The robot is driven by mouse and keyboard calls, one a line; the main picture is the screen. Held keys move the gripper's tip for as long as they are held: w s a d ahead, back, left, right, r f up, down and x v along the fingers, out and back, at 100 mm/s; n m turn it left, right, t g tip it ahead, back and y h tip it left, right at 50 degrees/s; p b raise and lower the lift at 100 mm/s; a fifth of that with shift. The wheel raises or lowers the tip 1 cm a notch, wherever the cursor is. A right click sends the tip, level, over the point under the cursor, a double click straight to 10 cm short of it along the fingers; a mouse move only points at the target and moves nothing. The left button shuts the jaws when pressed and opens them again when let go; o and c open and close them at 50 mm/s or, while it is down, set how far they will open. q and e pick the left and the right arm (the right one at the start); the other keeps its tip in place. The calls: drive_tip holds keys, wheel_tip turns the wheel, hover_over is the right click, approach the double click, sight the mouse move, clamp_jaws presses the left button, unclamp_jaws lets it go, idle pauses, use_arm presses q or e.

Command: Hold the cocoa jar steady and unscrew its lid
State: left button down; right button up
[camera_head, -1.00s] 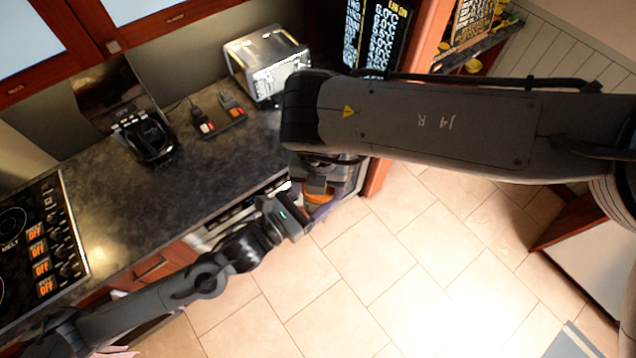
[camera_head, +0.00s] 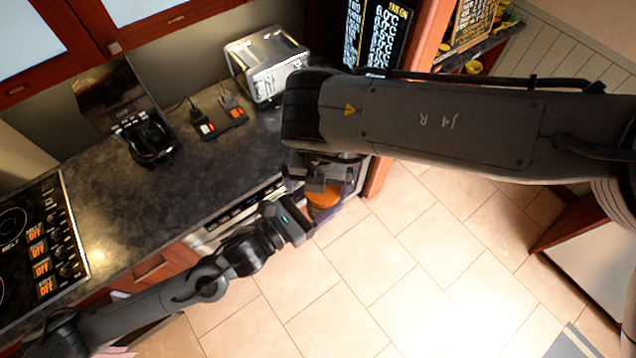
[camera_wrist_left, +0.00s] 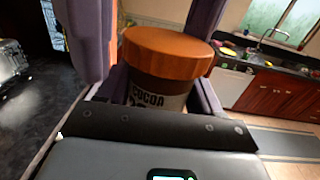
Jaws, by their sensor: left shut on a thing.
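The cocoa jar (camera_wrist_left: 157,100) has a dark body with a COCOA label and stands roughly upright in the left wrist view. Its wide orange-brown lid (camera_wrist_left: 168,52) is on top; the lid (camera_head: 324,197) also shows in the head view. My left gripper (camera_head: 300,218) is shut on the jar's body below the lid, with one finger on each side. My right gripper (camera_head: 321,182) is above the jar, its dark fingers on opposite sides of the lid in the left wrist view. I cannot tell whether they touch it. The jar's lower part is hidden.
A cooktop (camera_head: 38,245) is at the left. The jar is held in front of the counter edge, above open tiled floor (camera_head: 370,270).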

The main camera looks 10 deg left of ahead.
drive_tip(key=shift+a+r, duration=0.1)
drive_tip(key=shift+r, duration=2.15)
drive_tip(key=m, duration=0.6)
drive_tip(key=shift+s+d, duration=0.1)
drive_tip(key=shift+d, duration=0.25)
drive_tip(key=m, duration=0.7)
drive_tip(key=shift+d+r, duration=0.25)
drive_tip(key=shift+r, duration=0.1)
drive_tip(key=m, duration=0.4)
drive_tip(key=r+m, duration=0.1)
drive_tip(key=m, duration=0.1)
drive_tip(key=shift+d+m+g, duration=0.15)
drive_tip(key=shift+m+g, duration=0.15)
drive_tip(key=shift+m, duration=0.1)
drive_tip(key=m, duration=0.4)
drive_tip(key=shift+w+d+r+m, duration=0.15)
drive_tip(key=shift+w+r+m, duration=0.05)
drive_tip(key=shift+r+m, duration=0.2)
drive_tip(key=m, duration=0.2)
drive_tip(key=shift+w+r+m, duration=0.15)
drive_tip(key=shift+r+m, duration=0.15)
drive_tip(key=shift+m, duration=0.1)
drive_tip(key=shift+s+f, duration=0.2)
drive_tip(key=shift+f, duration=3.55)
